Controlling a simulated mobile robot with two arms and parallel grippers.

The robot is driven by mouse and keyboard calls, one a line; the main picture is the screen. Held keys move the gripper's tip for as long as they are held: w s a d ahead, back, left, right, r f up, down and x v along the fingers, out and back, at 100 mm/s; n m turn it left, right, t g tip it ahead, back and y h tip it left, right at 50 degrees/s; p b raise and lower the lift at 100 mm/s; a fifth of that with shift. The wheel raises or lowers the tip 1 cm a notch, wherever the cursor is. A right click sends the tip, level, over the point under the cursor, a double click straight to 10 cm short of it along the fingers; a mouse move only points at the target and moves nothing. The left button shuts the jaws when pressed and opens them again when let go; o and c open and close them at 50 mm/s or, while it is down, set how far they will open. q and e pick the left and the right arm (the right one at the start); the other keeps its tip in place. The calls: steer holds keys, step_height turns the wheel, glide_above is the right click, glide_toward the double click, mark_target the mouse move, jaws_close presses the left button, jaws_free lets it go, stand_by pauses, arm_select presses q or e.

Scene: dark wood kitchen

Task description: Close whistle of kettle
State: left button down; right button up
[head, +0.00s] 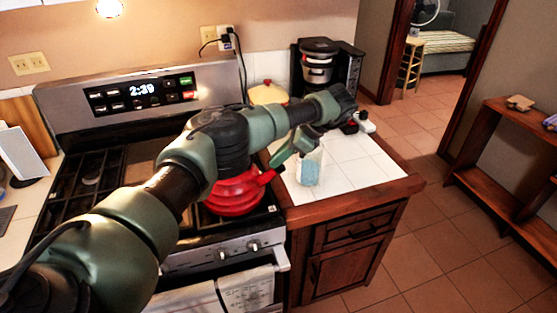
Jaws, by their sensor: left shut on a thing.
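The red kettle (236,192) stands on the right side of the stove, partly hidden behind my left arm. Its spout (268,176) points up and to the right, toward the counter. My left arm reaches over the kettle and bends back, so that my left gripper (277,160) comes down at the spout's tip. The gripper is shut on the kettle's whistle; the whistle itself is too small and covered to show whether it is open or closed. The kettle's handle and lid are hidden by my arm. My right gripper is not in view.
A clear container with blue contents (309,169) stands on the white tiled counter (352,178), close right of the gripper. The counter's front right is clear. A towel (247,290) hangs from the oven.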

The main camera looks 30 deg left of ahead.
arm_select(q)
steer(key=shift+s+f, duration=0.15)
steer(key=shift+f, duration=0.2)
steer(key=c, duration=1.4)
jaws_free()
steer(key=shift+c, duration=0.2)
steer(key=shift+a, duration=0.2)
steer(key=b+v, duration=0.2)
steer(key=v, duration=0.6)
steer(key=shift+f, duration=0.2)
